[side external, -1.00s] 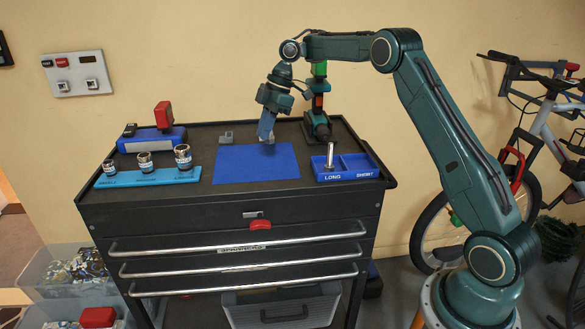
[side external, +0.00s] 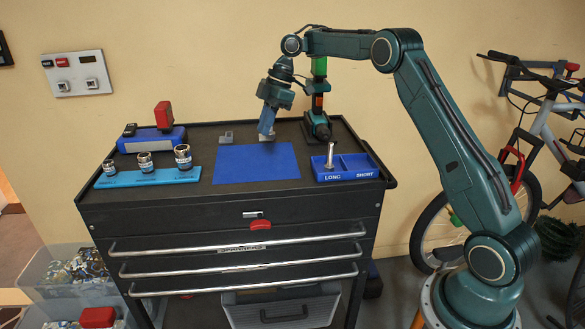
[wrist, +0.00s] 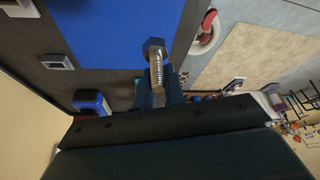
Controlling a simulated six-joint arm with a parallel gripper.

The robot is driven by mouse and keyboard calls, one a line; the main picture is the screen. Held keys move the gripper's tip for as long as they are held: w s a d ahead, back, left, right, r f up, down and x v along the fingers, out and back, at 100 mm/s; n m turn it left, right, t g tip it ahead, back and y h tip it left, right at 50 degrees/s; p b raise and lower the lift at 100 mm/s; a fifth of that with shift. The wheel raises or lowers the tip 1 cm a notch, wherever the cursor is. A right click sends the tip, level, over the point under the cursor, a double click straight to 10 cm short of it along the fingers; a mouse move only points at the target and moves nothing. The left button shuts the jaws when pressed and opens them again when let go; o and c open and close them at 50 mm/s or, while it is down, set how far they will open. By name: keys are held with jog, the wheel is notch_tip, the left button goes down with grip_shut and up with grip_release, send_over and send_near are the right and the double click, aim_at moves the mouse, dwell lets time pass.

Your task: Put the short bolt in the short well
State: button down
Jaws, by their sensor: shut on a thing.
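My gripper (side external: 267,136) is shut on the short bolt (wrist: 155,66) just above the blue mat. In the wrist view the bolt shows a dark hex head and a bright threaded shank, with the shank between the fingers (wrist: 165,95). In the side view the bolt is too small to make out clearly. The blue two-well tray (side external: 345,177) stands to the right of the mat, marked LONG and SHORT. A silver bolt (side external: 330,155) stands upright in the LONG well. The SHORT well (side external: 358,163) looks empty.
The blue mat (side external: 257,165) lies bare on the black cabinet top. A socket rail (side external: 148,177) and a blue case (side external: 150,140) are at the left. A small grey block (side external: 226,137) is behind the mat. A dark stand (side external: 317,123) rises behind the tray.

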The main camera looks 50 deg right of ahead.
jog(key=shift+s+d+r+m, duration=0.25)
jog(key=shift+d+r+m, duration=0.15)
jog(key=shift+d+r, duration=0.1)
jog(key=s+d+r+m+t+h, duration=0.1)
jog(key=s+d+r+m+h, duration=0.1)
jog(key=s+d+r+m, duration=0.3)
jog(key=s+d+r+m+t+h, duration=0.1)
jog(key=s+d+r+m+h, duration=0.2)
jog(key=s+d+m, duration=0.7)
jog(key=s+r+m, duration=0.1)
jog(key=s+r, duration=0.1)
jog(key=s, duration=0.1)
jog(key=shift+s+h, duration=0.3)
jog(key=shift+f, duration=0.1)
notch_tip(320, 180, down, 20)
jog(key=shift+r, duration=0.1)
jog(key=c, duration=1.5)
grip_release()
